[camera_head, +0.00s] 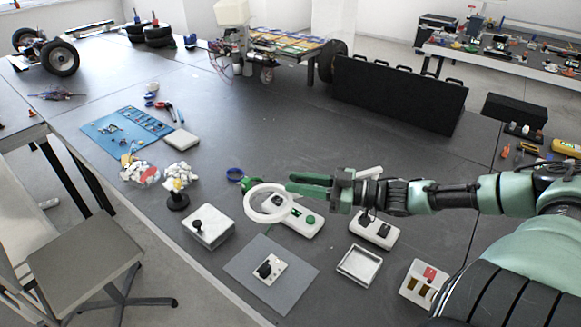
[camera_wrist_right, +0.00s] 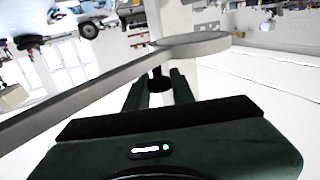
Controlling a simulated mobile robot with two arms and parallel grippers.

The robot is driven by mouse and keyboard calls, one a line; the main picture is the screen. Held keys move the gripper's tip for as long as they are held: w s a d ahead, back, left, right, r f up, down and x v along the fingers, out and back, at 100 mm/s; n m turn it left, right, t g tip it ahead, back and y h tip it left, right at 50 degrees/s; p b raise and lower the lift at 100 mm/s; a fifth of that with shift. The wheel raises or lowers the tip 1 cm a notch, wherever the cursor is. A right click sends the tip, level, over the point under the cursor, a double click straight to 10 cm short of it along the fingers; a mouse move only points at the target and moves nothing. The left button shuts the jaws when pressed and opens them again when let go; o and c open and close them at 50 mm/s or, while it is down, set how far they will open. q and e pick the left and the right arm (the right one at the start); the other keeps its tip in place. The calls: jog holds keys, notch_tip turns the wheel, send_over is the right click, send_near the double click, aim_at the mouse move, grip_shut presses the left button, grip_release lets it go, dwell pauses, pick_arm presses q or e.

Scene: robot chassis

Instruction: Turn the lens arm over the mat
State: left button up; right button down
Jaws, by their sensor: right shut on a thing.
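The lens arm is a white ring (camera_head: 251,205) on a white stand (camera_head: 303,228) with a green knob. The ring lies beside the far-left edge of the grey mat (camera_head: 300,272), not over its middle. My right gripper (camera_head: 292,186) reaches in from the right at the ring's far side. In the right wrist view, my right gripper (camera_wrist_right: 162,82) is shut on a short dark grip under the lens arm, whose ring (camera_wrist_right: 215,42) shows beyond the fingers. A small white plate with a black knob (camera_head: 266,270) sits on the mat. My left gripper is out of view.
A white box with a black knob (camera_head: 207,228) stands left of the mat. A white tray (camera_head: 359,266) and a white device (camera_head: 376,230) lie to the right. A blue mat (camera_head: 108,136) and a long black case (camera_head: 400,92) are farther back. The table's middle is clear.

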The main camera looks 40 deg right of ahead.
jog(key=shift+s+a+r+n+g+y+p, duration=0.1)
jog(key=shift+s+a+n+g+y+p, duration=0.1)
jog(key=shift+s+n+g+y, duration=0.35)
jog(key=shift+s+a+n+g+y+p, duration=0.1)
jog(key=shift+s+n+g+y+p, duration=0.15)
jog(key=shift+s+y, duration=0.35)
jog(key=shift+s, duration=0.1)
jog(key=c, duration=1.2)
grip_release()
jog(key=shift+s, duration=0.25)
jog(key=shift+d, duration=0.1)
jog(key=p+v, duration=0.3)
jog(key=v, duration=0.4)
jog(key=shift+s+d+r, duration=0.1)
jog(key=shift+s+d, duration=0.15)
jog(key=shift+s, duration=0.05)
